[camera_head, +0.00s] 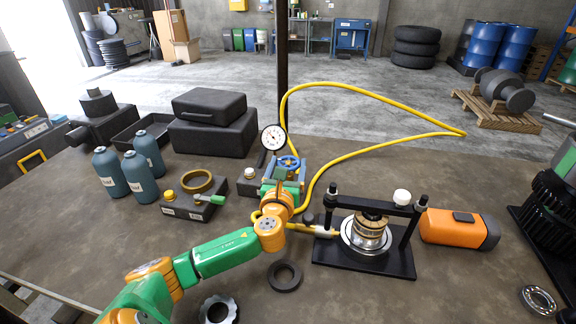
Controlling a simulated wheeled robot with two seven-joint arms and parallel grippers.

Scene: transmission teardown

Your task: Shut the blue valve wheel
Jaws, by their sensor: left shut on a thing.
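The blue valve wheel (289,161) is near the middle of the table, beside a round white dial gauge (273,137). My left arm reaches in from the bottom left. Its gripper (287,167) is shut at the wheel, with the wheel's rim showing just beyond and between the fingers. The wrist and gripper body hide most of the valve's lower part. How far the wheel is turned cannot be told. My right gripper is not in view.
A yellow hose (372,92) loops behind and to the right of the valve. A black press frame (364,256) with a metal part stands to the right, near an orange case (455,229). Blue-grey bottles (139,175) stand left. A dark ring (285,276) lies in front.

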